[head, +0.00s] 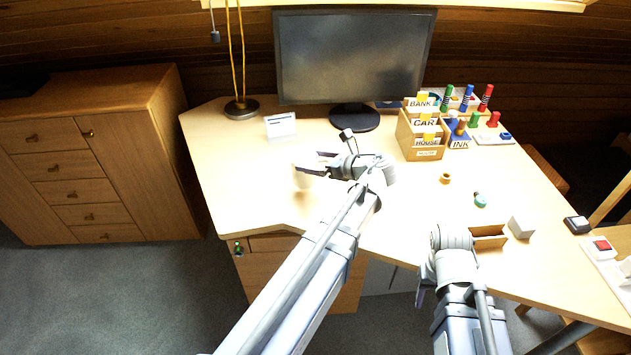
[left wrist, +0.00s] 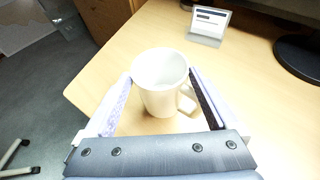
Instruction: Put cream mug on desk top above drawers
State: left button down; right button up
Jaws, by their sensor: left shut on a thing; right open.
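The cream mug (left wrist: 160,95) is upright between the fingers of my left gripper (left wrist: 161,78) in the left wrist view, its handle to the right. My left gripper (head: 318,166) is shut on it. In the head view the mug (head: 302,178) is partly hidden by the gripper. It is over the left part of the desk top (head: 235,175), above the drawers (head: 283,268). I cannot tell if its base touches the desk. My right gripper (head: 422,292) is open and empty at the desk's front edge, its fingers mostly hidden.
A monitor (head: 350,55), a lamp base (head: 241,110) and a white card stand (head: 281,126) are at the back. Labelled wooden boxes (head: 427,153) and markers stand right. A small wooden tray (head: 489,237) is near the front edge. The desk's left part is clear.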

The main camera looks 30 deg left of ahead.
aim_at(314, 185)
pick_arm(q)
jog(key=shift+f, duration=0.15)
notch_tip(314, 185, down, 4)
jog(key=b, duration=0.3)
jog(key=shift+b, duration=0.35)
jog(key=shift+f, duration=0.1)
grip_release()
jog(key=shift+r+p, duration=0.3)
jog(key=shift+r, duration=0.1)
jog(key=p+v, duration=0.4)
jog(key=v, duration=0.8)
